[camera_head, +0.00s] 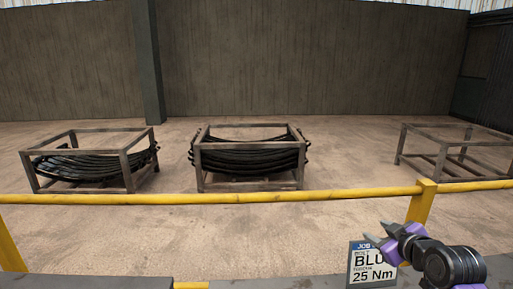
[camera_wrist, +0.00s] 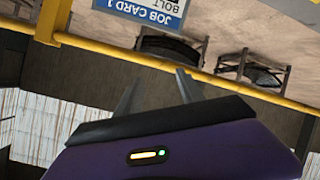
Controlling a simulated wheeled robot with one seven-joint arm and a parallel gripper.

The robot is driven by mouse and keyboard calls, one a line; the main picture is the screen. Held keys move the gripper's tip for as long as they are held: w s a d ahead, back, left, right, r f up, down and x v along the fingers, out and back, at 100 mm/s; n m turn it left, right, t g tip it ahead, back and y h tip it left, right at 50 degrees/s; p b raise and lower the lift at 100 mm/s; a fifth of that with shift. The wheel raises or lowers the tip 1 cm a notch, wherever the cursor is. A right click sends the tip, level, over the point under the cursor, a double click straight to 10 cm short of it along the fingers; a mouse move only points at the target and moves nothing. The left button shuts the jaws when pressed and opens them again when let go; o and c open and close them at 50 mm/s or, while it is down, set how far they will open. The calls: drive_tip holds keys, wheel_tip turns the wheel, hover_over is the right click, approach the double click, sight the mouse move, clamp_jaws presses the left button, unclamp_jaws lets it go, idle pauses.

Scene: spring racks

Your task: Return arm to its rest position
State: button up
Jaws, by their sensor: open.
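My gripper (camera_head: 376,231) is at the lower right of the head view, on the near side of the yellow rail. Its two grey fingers point left and up, stand apart and hold nothing. In the wrist view the fingers (camera_wrist: 158,88) are spread over a purple gripper body, and the scene appears upside down. The gripper looks apart from the card.
A yellow rail (camera_head: 210,198) runs across, with a post (camera_head: 421,203) beside my arm. Beyond it, a left rack (camera_head: 128,165) and a middle rack (camera_head: 201,160) hold dark curved springs. A right rack (camera_head: 441,160) is empty. A grey ledge (camera_head: 262,282) lies along the bottom.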

drive_tip(key=s+a+f+m+t+h+b, duration=0.1)
drive_tip(key=s+a+f+m+t, duration=0.3)
drive_tip(key=s, duration=0.4)
drive_tip(key=s+a+f+m+t+h+b, duration=0.1)
drive_tip(key=s+a+m, duration=0.35)
drive_tip(key=s, duration=0.35)
drive_tip(key=s+a+f+g+b, duration=0.1)
drive_tip(key=s+a+f, duration=0.1)
drive_tip(key=s, duration=1)
drive_tip(key=s+a+f+n+g+y+b, duration=0.1)
drive_tip(key=s+a+f, duration=0.1)
drive_tip(key=s, duration=1.1)
drive_tip(key=s+a+f+n+g+b, duration=0.1)
drive_tip(key=s+a+f+b, duration=0.1)
drive_tip(key=s, duration=1.1)
drive_tip(key=shift+f+y, duration=0.3)
drive_tip(key=shift+f, duration=0.6)
drive_tip(key=shift+s+a, duration=0.1)
